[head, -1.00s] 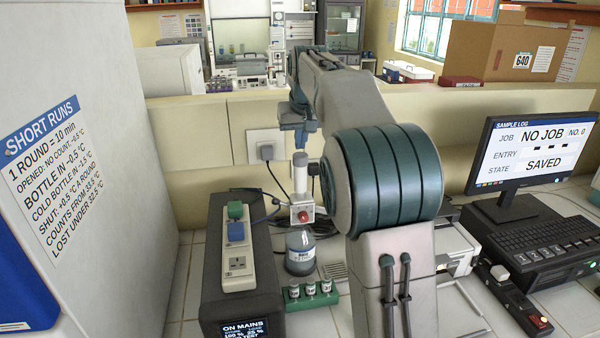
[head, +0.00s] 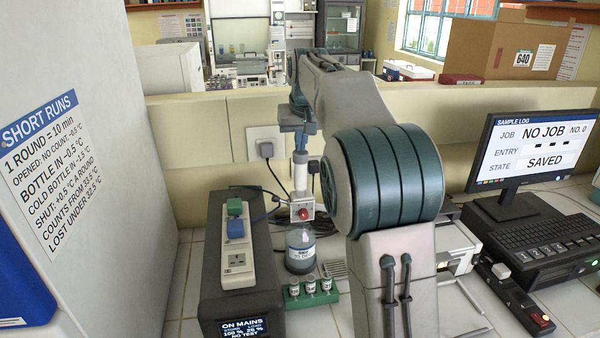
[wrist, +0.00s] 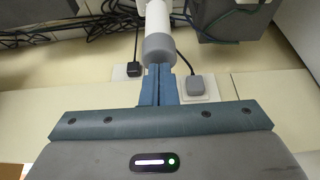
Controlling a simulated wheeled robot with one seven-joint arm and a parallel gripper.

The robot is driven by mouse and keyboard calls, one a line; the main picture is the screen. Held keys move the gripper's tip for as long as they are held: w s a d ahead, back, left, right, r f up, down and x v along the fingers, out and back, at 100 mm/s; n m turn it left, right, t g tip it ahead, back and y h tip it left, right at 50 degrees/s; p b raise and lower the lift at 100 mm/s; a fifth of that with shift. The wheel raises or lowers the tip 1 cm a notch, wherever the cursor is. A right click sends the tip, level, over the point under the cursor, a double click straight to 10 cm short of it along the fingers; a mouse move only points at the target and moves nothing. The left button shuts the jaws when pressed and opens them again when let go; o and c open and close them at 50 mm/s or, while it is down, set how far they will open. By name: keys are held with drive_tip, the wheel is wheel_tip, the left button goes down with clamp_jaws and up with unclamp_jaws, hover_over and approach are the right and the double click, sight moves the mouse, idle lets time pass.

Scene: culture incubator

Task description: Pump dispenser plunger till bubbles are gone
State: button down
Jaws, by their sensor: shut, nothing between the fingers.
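The dispenser stands on the bench behind the green vial rack. Its white plunger column (head: 300,178) is upright, above a pale block with a red knob (head: 304,214) and a dark-grey liquid bottle (head: 300,252) with a label. The label and any bubbles are too small to make out. My gripper (head: 300,150) is shut and empty, pointing down at the plunger's top. In the wrist view, my closed blue fingers (wrist: 158,84) meet the edge of the grey plunger cap (wrist: 159,48); they seem to touch it. The cap is mostly hidden in the head view.
A dark power unit with a socket strip (head: 237,262) stands left of the dispenser. A green rack (head: 310,300) with small vials is in front. Cables and wall plugs (head: 265,149) are close behind. A monitor (head: 530,150) and keyboard unit are at the right.

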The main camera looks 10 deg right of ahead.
drive_tip(key=shift+f+b, duration=0.7)
drive_tip(key=shift+f, duration=0.45)
drive_tip(key=shift+r, duration=0.2)
drive_tip(key=shift+r+p, duration=1.7)
drive_tip(key=shift+p, duration=0.15)
drive_tip(key=shift+f, duration=0.2)
